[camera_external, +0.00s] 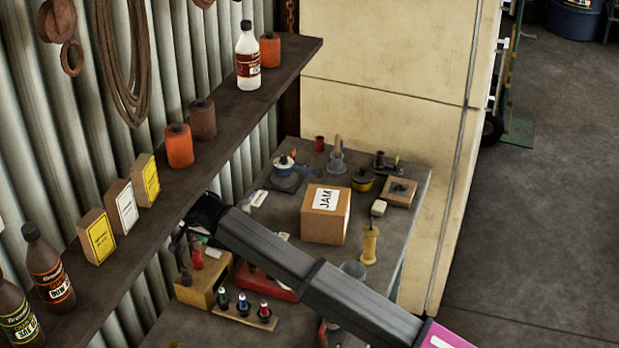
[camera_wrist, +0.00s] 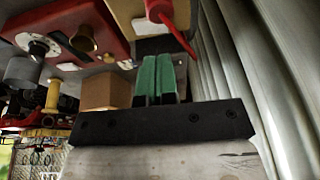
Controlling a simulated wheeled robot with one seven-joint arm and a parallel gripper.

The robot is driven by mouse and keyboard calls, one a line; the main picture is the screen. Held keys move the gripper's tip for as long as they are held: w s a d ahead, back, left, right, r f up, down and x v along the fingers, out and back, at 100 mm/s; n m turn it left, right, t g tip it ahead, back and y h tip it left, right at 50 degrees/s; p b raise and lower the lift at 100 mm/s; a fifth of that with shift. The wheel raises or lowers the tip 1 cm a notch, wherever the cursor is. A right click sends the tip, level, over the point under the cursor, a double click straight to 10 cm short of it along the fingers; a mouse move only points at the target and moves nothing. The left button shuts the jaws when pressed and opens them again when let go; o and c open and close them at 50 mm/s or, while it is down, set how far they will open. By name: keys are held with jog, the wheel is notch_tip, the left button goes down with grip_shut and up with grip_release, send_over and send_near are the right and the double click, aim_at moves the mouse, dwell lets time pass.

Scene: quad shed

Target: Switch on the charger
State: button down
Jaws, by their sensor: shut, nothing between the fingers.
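My gripper (camera_wrist: 157,62) shows in the wrist view as two green finger pads, side by side and shut, with nothing between them. A tan box with a red lever (camera_wrist: 172,20) is just beyond the fingertips. A red box (camera_wrist: 68,25) with a white-marked dial and a brass-coloured knob is to their left. No label marks either as the charger. In the external view the tan box (camera_external: 203,291) stands on the bench beside the wall, and the red box (camera_external: 283,291) is partly hidden by my arm. My fingertips are hidden there near the shelf edge.
A shelf (camera_external: 225,120) with bottles, cartons and orange containers runs above the bench along the corrugated wall (camera_wrist: 240,70). A JAM box (camera_external: 325,222), a yellow spool (camera_external: 370,245) and a rack of small coloured bottles (camera_external: 243,312) stand on the bench.

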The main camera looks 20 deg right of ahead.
aim_at(214, 252)
jog(key=x, duration=0.5)
jog(key=shift+d+f, duration=0.1)
jog(key=shift+f, duration=0.2)
jog(key=shift+w+f, duration=0.1)
jog(key=shift+w+f, duration=0.1)
jog(key=shift+f, duration=0.2)
jog(key=shift+s+d+r, duration=0.15)
jog(key=shift+s+d, duration=0.25)
jog(key=shift+s, duration=0.15)
jog(key=shift+r, duration=0.15)
jog(key=v, duration=0.9)
jog(key=shift+r, duration=0.35)
